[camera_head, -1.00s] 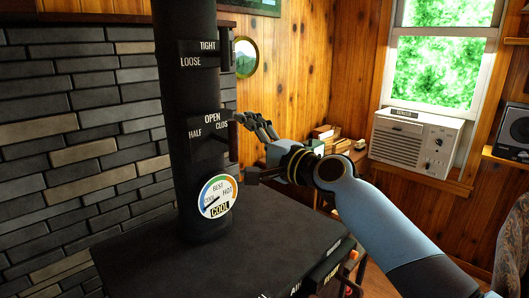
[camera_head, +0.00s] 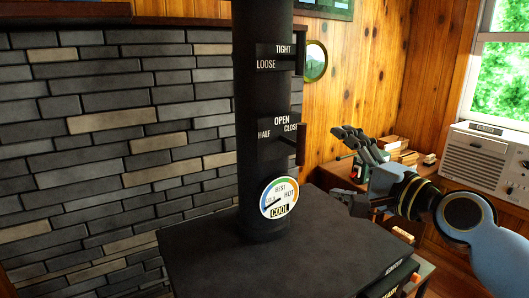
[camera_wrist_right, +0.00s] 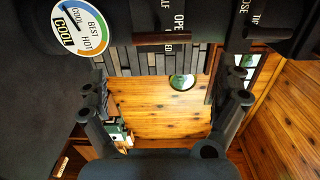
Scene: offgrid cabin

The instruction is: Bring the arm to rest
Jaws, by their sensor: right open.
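My right arm (camera_head: 490,245) comes in from the lower right of the head view. Its gripper (camera_head: 338,164) is open and empty, to the right of the black stovepipe (camera_head: 262,150) and apart from it. In the right wrist view the gripper's two fingers stand wide apart with nothing between them (camera_wrist_right: 165,88); the wooden wall shows through the gap. The pipe's damper handle (camera_head: 297,145) and the dial (camera_head: 279,198), whose lower label reads COOL, show clear of the gripper. My left gripper is not in view.
The black stove top (camera_head: 270,262) lies below the gripper. A grey brick wall (camera_head: 120,150) fills the left. Books (camera_head: 400,150) stand behind the gripper, and a white window unit (camera_head: 485,160) is at the right.

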